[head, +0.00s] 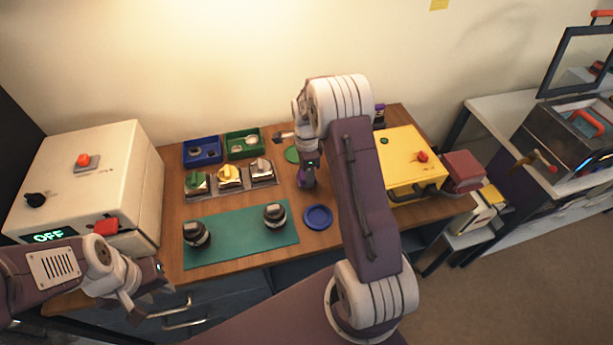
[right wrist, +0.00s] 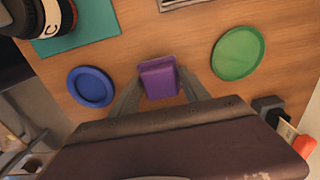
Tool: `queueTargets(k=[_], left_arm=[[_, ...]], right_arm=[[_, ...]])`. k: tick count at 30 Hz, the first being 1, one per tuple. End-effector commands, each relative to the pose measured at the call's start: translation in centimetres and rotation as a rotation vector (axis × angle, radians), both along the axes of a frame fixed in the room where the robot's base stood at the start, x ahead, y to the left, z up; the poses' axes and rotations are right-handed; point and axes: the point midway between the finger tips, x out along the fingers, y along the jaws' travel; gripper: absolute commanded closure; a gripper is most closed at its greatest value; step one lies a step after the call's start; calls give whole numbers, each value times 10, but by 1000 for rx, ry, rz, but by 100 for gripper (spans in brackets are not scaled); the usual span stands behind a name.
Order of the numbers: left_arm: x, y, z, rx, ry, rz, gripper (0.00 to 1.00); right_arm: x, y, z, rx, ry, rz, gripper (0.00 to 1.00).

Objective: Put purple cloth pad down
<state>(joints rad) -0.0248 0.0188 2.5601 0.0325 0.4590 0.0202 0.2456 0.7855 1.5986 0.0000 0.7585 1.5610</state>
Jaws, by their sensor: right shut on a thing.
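The purple cloth pad (right wrist: 158,78) is between the two fingers of my right gripper (right wrist: 160,92) in the right wrist view. In the head view the pad (head: 304,181) shows below my right gripper (head: 309,166), over the wooden table right of the three-block tray. My right gripper is shut on it. I cannot tell whether the pad touches the tabletop. My left gripper (head: 150,289) is at the table's front left, empty, with its fingers apart.
A blue round dish (head: 318,217) and a green round dish (right wrist: 237,53) lie on either side of the pad. A teal mat (head: 240,236) holds two dark lens parts. A yellow box (head: 408,160) stands right, a cream machine (head: 85,180) left. Bare wood surrounds the pad.

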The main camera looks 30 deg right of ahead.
Motion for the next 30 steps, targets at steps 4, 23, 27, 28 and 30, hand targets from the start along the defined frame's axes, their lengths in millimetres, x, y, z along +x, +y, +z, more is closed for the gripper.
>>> queueTargets(k=[4, 23, 27, 28, 30], left_arm=[[0, 0, 8, 0, 0, 0, 64], [0, 0, 6, 0, 0, 0, 64], [0, 0, -3, 0, 0, 0, 64], [0, 0, -3, 0, 0, 0, 64], [0, 0, -1, 0, 0, 0, 64]], right_arm=[[0, 0, -17, 0, 1, 0, 79], [0, 0, -20, 0, -1, 0, 25], [1, 0, -26, 0, -2, 0, 25], [1, 0, -21, -1, -4, 0, 25], [2, 0, -3, -2, -7, 0, 25]])
